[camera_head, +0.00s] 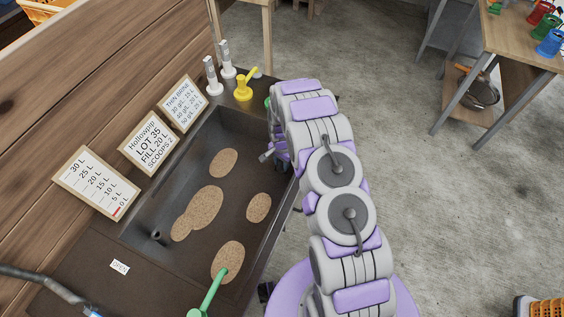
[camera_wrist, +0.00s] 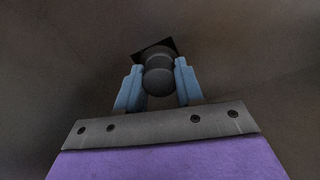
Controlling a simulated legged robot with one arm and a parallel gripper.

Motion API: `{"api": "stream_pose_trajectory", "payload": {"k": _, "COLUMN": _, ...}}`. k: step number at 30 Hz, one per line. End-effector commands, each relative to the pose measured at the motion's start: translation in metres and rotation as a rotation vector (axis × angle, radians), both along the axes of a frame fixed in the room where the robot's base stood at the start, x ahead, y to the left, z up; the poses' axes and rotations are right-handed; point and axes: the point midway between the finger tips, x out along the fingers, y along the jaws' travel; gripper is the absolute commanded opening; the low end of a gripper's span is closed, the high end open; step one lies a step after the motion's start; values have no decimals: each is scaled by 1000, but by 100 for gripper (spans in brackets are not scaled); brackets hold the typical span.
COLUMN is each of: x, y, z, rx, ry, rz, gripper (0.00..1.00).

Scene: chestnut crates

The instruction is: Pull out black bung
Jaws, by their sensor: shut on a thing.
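The black bung (camera_wrist: 158,82) shows in the wrist view as a round dark knob with a second rounded part behind it. A dark square patch (camera_wrist: 166,44) lies just behind it on the brown surface. My gripper (camera_wrist: 158,66) has its two blue fingers on either side of the knob and is shut on it. Whether the bung is seated or free of the surface I cannot tell. In the head view my arm reaches to the right wall of the dark trough (camera_head: 235,113), and my arm hides the bung.
Several speckled brown patches lie in the trough. A green-handled tool (camera_head: 208,292) reaches in at the front. Sign boards (camera_head: 95,184) line the left side. White taps (camera_head: 213,76) and a yellow fitting (camera_head: 243,86) stand at the back corner. A wooden table (camera_head: 520,40) stands right; floor between is open.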

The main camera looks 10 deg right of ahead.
Motion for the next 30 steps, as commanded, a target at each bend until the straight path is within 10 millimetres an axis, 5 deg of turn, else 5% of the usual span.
{"api": "stream_pose_trajectory", "payload": {"k": 6, "x": 0, "y": 0, "z": 0, "rx": 0, "ry": 0, "rz": 0, "gripper": 0}}
{"api": "stream_pose_trajectory", "payload": {"k": 30, "x": 0, "y": 0, "z": 8, "rx": 0, "ry": 0, "rz": 0, "gripper": 0}}
